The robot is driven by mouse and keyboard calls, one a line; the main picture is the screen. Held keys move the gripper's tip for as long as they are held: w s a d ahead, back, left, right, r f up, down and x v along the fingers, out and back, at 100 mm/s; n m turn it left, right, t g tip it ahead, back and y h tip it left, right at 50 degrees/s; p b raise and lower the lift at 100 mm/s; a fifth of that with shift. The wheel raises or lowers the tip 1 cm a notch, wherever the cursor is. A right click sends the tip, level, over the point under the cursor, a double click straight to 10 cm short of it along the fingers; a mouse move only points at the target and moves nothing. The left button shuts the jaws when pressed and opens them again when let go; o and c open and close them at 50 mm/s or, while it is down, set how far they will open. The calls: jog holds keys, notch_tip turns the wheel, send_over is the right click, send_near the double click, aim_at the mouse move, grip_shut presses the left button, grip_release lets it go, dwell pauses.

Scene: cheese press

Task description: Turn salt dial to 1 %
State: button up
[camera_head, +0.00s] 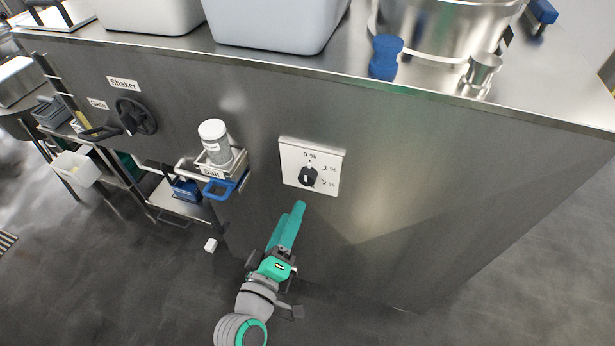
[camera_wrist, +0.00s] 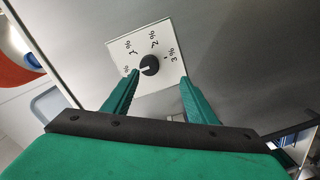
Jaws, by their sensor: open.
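The salt dial (camera_head: 308,176) is a round black knob with a white pointer line, on a white square plate (camera_head: 291,160) on the steel front. Percent labels stand around the knob. In the wrist view the dial (camera_wrist: 150,65) shows ahead of the fingers, its pointer line towards the left, near a label partly hidden by the left finger. The exact setting is hard to read. My gripper (camera_head: 299,206) is just below the plate in the head view. Its green fingers (camera_wrist: 160,82) are open and empty, apart from the knob, which lies closer to the left fingertip.
A salt shaker (camera_head: 214,142) stands in a labelled holder (camera_head: 238,160) with a blue handle left of the plate. A black handwheel (camera_head: 135,116) is farther left. The steel counter (camera_head: 450,85) overhangs above. The front right of the plate is clear.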

aim_at(306, 181)
jog(key=shift+h, duration=0.4)
jog(key=x, duration=0.3)
jog(key=r+x, duration=0.1)
jog(key=x, duration=0.3)
jog(key=r+x, duration=0.1)
jog(key=x, duration=0.3)
jog(key=shift+w+d, duration=0.2)
jog(key=shift+c, duration=0.3)
jog(key=c, duration=1)
